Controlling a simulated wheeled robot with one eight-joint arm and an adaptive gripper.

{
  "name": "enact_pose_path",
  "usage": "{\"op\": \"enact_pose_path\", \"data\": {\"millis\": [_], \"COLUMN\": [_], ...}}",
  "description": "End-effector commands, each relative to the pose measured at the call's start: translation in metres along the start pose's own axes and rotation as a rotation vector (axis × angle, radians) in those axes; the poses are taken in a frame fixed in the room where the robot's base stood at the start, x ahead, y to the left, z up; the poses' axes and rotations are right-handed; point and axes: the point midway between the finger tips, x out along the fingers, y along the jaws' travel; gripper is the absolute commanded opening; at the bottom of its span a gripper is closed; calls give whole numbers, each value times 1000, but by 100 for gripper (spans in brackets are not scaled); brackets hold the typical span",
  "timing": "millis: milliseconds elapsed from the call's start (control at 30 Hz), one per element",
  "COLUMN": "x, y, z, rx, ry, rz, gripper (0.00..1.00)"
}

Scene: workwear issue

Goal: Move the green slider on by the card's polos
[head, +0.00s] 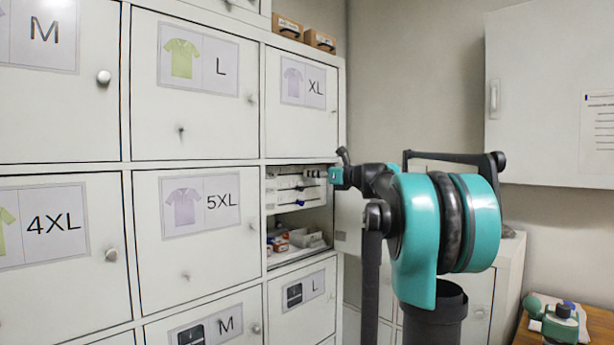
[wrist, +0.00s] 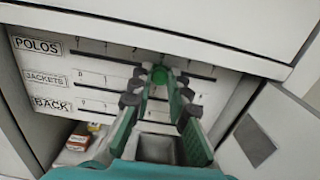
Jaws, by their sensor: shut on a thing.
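The white board with the slider rows (wrist: 95,68) is in the open compartment, with labels POLOS, JACKETS and BACK from top to bottom. It also shows small in the head view (head: 284,184). The green slider (wrist: 160,75) is on the top line, beside POLOS, right of the line's middle. My gripper (wrist: 161,79) is shut on it, one fingertip at each side. In the head view my gripper (head: 338,178) reaches into the compartment from the right, and the green slider cannot be made out there. The small numbers on the lines are too blurred to read.
Closed locker doors with polo cards surround the compartment, such as 5XL (head: 186,245) and XL (head: 300,115). Small boxes (head: 300,238) lie on the compartment floor below the board. An open door (wrist: 270,135) stands at the right in the wrist view.

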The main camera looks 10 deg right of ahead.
Motion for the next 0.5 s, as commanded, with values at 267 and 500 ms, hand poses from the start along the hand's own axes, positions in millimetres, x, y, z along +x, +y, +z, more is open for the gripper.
{"op": "enact_pose_path", "data": {"millis": [267, 500], "x": [0, 0], "y": [-38, -39], "z": [0, 0], "rx": [1, 1], "ry": [-1, -1], "rz": [0, 0], "gripper": [0, 0]}}
